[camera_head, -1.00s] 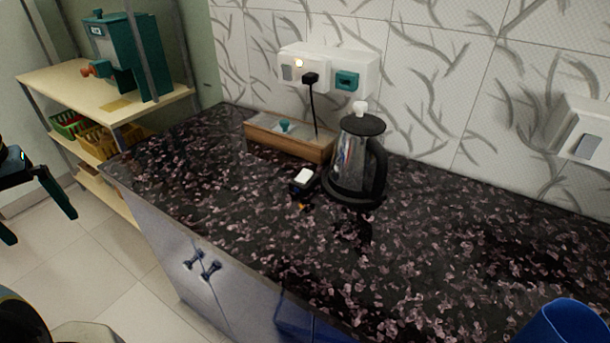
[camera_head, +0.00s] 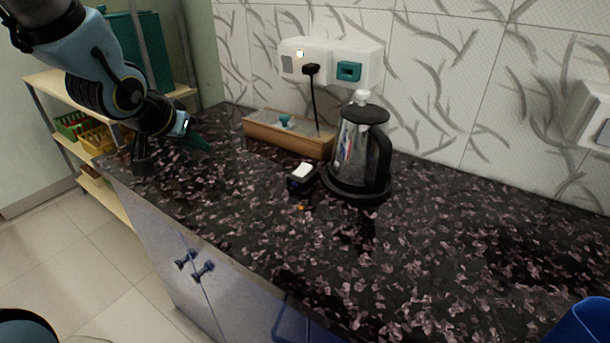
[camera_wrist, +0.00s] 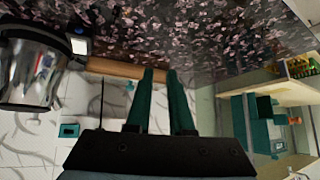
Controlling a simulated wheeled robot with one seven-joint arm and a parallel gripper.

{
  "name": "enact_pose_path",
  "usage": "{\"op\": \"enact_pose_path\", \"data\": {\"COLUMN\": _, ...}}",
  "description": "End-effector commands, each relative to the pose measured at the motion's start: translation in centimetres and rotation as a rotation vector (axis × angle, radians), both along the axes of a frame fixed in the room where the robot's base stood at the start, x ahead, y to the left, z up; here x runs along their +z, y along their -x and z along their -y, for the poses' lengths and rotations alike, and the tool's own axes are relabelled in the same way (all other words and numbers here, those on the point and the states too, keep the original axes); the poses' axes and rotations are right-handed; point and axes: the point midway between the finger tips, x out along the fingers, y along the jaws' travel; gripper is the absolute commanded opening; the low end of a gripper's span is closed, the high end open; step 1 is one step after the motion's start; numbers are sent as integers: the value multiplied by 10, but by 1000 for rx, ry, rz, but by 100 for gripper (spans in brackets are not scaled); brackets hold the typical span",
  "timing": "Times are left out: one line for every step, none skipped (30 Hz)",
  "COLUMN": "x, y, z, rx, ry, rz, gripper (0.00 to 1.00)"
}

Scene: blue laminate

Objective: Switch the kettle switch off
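The glass kettle (camera_head: 352,150) with black lid and handle stands upright on its black base (camera_head: 345,192); it also shows in the wrist view (camera_wrist: 35,70). A small black box with a white rocker switch (camera_head: 302,170) sits just left of the base, and the switch shows in the wrist view (camera_wrist: 79,46). I cannot tell the rocker's position. My gripper (camera_head: 172,158) is over the counter's left end, left of the switch and apart from it. Its two teal fingers (camera_wrist: 160,75) are apart with nothing between them.
A wall socket (camera_head: 299,54) with a lit spot and a black plug (camera_head: 311,69) is behind the kettle. A wooden box (camera_head: 290,138) lies along the wall. A blue container (camera_head: 585,325) is at the lower right. The front counter is clear.

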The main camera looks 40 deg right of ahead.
Motion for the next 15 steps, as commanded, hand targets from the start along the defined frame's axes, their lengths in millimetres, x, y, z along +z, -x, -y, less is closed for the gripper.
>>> {"op": "enact_pose_path", "data": {"x": -8, "y": 18, "z": 29, "rx": -87, "ry": 41, "rz": 18, "gripper": 13}}
{"op": "enact_pose_path", "data": {"x": -7, "y": 28, "z": 43, "rx": -133, "ry": 65, "rz": 28, "gripper": 10}}
{"op": "enact_pose_path", "data": {"x": -6, "y": 40, "z": 59, "rx": -185, "ry": 96, "rz": 36, "gripper": 6}}
{"op": "enact_pose_path", "data": {"x": -6, "y": 49, "z": 70, "rx": -221, "ry": 117, "rz": 41, "gripper": 2}}
{"op": "enact_pose_path", "data": {"x": -5, "y": 57, "z": 79, "rx": -255, "ry": 136, "rz": 45, "gripper": 0}}
{"op": "enact_pose_path", "data": {"x": -4, "y": 67, "z": 89, "rx": -290, "ry": 159, "rz": 47, "gripper": 0}}
{"op": "enact_pose_path", "data": {"x": -3, "y": 74, "z": 95, "rx": -313, "ry": 171, "rz": 49, "gripper": 0}}
{"op": "enact_pose_path", "data": {"x": -2, "y": 79, "z": 100, "rx": -333, "ry": 183, "rz": 50, "gripper": 0}}
{"op": "enact_pose_path", "data": {"x": -1, "y": 85, "z": 105, "rx": -353, "ry": 195, "rz": 50, "gripper": 0}}
{"op": "enact_pose_path", "data": {"x": -1, "y": 89, "z": 108, "rx": -364, "ry": 203, "rz": 51, "gripper": 0}}
{"op": "enact_pose_path", "data": {"x": 0, "y": 91, "z": 110, "rx": -373, "ry": 208, "rz": 51, "gripper": 0}}
{"op": "enact_pose_path", "data": {"x": 1, "y": 93, "z": 112, "rx": -381, "ry": 213, "rz": 51, "gripper": 0}}
{"op": "enact_pose_path", "data": {"x": 1, "y": 94, "z": 113, "rx": -383, "ry": 215, "rz": 52, "gripper": 0}}
{"op": "enact_pose_path", "data": {"x": 1, "y": 95, "z": 113, "rx": -385, "ry": 216, "rz": 52, "gripper": 0}}
{"op": "enact_pose_path", "data": {"x": 2, "y": 95, "z": 113, "rx": -385, "ry": 216, "rz": 52, "gripper": 0}}
